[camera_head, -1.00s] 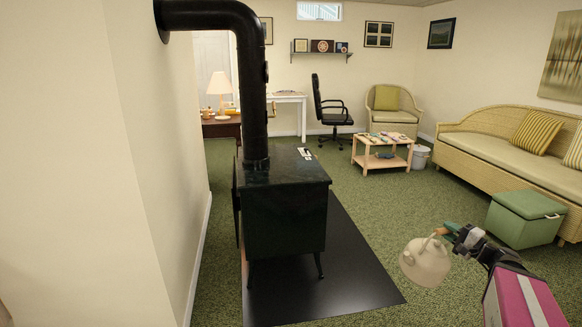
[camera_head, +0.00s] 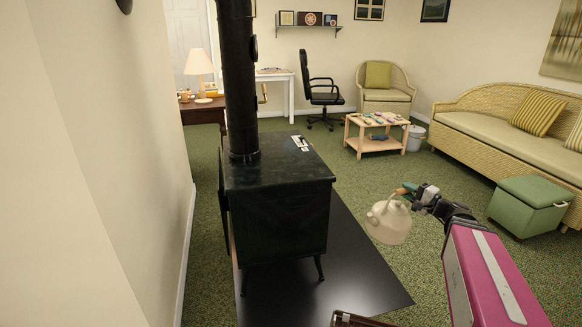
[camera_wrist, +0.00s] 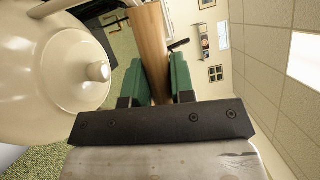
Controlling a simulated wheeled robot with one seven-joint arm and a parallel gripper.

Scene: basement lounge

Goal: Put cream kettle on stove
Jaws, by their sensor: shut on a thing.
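The cream kettle (camera_head: 388,222) hangs in the air to the right of the stove in the head view, roughly upright. My gripper (camera_head: 408,191) is shut on its wooden handle. In the wrist view the kettle (camera_wrist: 45,65) fills the left side, its lid knob facing the camera, and the green fingers of my gripper (camera_wrist: 160,80) close around the brown handle (camera_wrist: 149,45). The black stove (camera_head: 277,190) stands left of the kettle. Its flat top (camera_head: 270,165) carries a small light-coloured item (camera_head: 300,143) near the back right and the pipe at the back left.
The black stovepipe (camera_head: 240,80) rises from the stove top. A black floor mat (camera_head: 350,270) lies under the stove. A wall stands close on the left. A green ottoman (camera_head: 530,205), a wicker sofa (camera_head: 500,130) and a low wooden table (camera_head: 375,137) stand to the right and behind.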

